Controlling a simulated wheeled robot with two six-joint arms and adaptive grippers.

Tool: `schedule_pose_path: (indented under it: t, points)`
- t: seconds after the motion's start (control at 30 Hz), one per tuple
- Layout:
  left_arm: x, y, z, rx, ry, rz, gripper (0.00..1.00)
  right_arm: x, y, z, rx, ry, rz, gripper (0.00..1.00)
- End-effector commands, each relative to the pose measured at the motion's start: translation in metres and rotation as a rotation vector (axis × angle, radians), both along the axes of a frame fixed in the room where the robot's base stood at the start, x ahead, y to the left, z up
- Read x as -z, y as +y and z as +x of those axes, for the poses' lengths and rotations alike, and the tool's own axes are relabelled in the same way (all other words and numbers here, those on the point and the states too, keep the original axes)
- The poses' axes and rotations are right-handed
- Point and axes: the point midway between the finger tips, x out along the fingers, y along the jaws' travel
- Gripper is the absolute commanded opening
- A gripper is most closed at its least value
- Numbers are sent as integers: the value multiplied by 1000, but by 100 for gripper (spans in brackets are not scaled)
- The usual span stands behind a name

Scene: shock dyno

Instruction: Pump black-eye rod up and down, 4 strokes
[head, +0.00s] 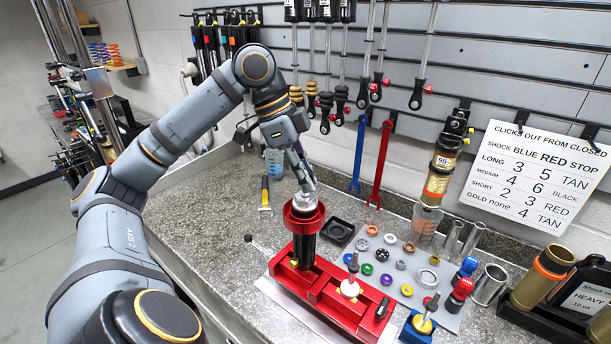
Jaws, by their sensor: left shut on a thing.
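My left gripper (305,178) points down over a black shock body (304,250) with a red collar (304,214). The body stands upright in a red clamp block (335,300) on the bench. A silver part (305,201) shows between the fingers and the collar. The gripper is shut at the top of the black-eye rod, right above the collar. The rod's black eye is hidden by the fingers, and how far the rod stands out is hard to tell. My right gripper is not in view.
A grey mat (405,270) with several coloured rings lies right of the clamp block. A gold shock (437,180) hangs on the wall beside a white sign (540,175). Blue and red wrenches (379,165) hang behind.

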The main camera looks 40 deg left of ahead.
Motion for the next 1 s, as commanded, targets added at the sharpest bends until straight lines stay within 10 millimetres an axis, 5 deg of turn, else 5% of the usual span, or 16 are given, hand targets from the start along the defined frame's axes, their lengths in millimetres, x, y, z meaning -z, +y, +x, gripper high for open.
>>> schedule_pose_path:
  t: [0.1,0.13,0.3,0.87,1.0]
  points:
    - [-1,0,0,0,-1,-1,0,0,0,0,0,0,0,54]
    - [-1,0,0,0,-1,-1,17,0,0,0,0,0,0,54]
    - [0,0,0,0,-1,-1,40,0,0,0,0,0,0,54]
    - [-2,0,0,0,0,0,40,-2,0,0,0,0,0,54]
    - [-25,0,0,0,0,0,40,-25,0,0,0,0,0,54]
